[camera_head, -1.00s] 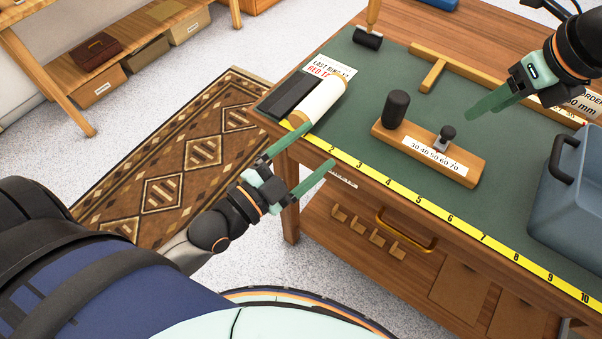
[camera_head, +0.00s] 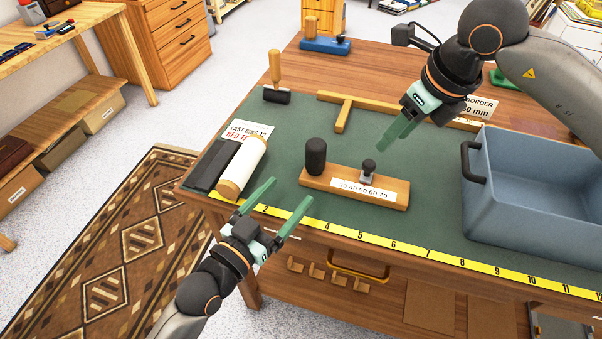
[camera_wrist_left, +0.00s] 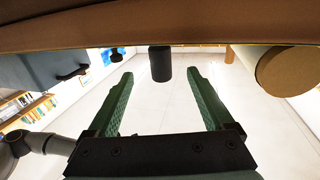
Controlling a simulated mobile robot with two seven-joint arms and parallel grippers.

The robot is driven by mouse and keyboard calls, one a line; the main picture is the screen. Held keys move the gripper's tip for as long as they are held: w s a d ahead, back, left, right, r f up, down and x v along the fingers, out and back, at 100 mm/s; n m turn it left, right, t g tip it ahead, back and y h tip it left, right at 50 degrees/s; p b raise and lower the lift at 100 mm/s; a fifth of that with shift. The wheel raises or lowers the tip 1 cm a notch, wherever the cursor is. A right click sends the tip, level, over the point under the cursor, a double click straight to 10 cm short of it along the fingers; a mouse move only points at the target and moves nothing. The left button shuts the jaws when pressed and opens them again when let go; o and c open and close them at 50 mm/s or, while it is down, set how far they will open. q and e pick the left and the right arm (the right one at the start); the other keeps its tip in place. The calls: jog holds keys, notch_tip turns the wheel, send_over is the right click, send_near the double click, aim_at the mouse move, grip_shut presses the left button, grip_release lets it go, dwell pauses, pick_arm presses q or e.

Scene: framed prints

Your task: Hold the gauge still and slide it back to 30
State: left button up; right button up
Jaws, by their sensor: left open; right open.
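The gauge is a wooden block (camera_head: 320,181) on the green mat, with a black upright post (camera_head: 316,157) at its left end. A small dark knob on a metal slider (camera_head: 368,171) stands behind the white scale strip (camera_head: 362,190), which reads 30 to 70. The slider is around the middle of the scale; its exact mark is too small to tell. My left gripper (camera_head: 288,200) is open and empty at the table's front edge, in front of the gauge. In the left wrist view the post (camera_wrist_left: 160,64) shows between its fingers. My right gripper (camera_head: 396,136) is open above and behind the slider, apart from it.
A blue-grey bin (camera_head: 530,190) stands right of the gauge. A white roll (camera_head: 243,165) and dark block (camera_head: 213,166) lie to its left. A wooden T-square (camera_head: 345,108) lies behind. A yellow tape (camera_head: 420,251) runs along the front edge.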

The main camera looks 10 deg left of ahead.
aim_at(310, 168)
pick_arm(q)
jog(key=x, duration=0.8)
jog(key=shift+w+d, duration=0.15)
jog(key=shift+w, duration=0.15)
jog(key=shift+c, duration=0.2)
grip_shut()
grip_release()
dwell(0.3)
